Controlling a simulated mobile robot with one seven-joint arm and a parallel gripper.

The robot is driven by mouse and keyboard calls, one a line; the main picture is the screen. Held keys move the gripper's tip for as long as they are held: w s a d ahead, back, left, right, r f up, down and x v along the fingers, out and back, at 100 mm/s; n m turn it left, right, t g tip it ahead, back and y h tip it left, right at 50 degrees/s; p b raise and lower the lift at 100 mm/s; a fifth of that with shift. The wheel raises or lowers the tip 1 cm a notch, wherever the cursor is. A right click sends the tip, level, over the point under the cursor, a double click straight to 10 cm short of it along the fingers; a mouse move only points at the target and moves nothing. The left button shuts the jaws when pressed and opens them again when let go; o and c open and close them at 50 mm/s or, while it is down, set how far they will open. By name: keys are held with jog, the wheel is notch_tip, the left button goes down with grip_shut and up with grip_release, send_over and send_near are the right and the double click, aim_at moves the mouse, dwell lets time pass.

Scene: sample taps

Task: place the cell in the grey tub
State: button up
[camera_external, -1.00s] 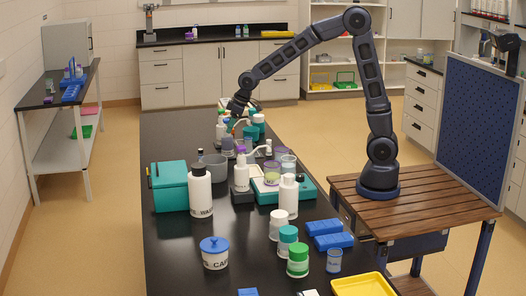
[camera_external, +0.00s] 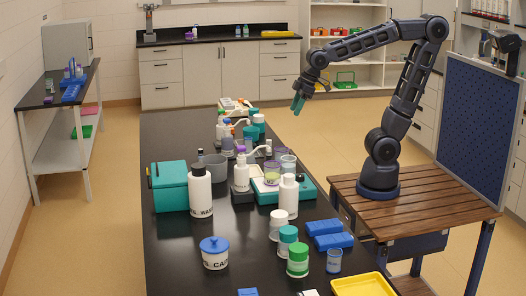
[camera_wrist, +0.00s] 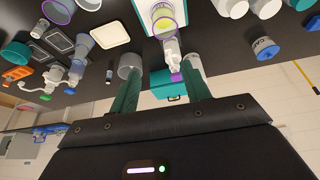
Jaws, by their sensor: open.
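The grey tub (camera_external: 213,166) stands on the black bench, between the teal box and the white bottles. It also shows in the wrist view (camera_wrist: 130,62), partly covered by a finger. I cannot pick out the cell with certainty. A small dark upright item (camera_external: 200,154) beside the tub is too small to identify. My gripper (camera_external: 297,104) has teal fingers and is raised in the air, off to the right of the bench's far part, pointing down. In the wrist view my gripper (camera_wrist: 162,85) has its fingers apart with nothing held between them.
A teal box (camera_external: 169,186), a tall white wash bottle (camera_external: 200,192) and a teal-based device (camera_external: 268,192) crowd around the tub. Several capped jars, blue racks (camera_external: 329,235) and a yellow tray (camera_external: 362,286) are nearer. The bench's left far part is clear.

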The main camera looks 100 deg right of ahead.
jog(key=s+a+f, duration=0.1)
jog(key=s+a, duration=0.3)
jog(key=s, duration=0.9)
jog(key=shift+s+n+y, duration=0.25)
jog(key=shift+n+y, duration=0.05)
jog(key=shift+n, duration=0.1)
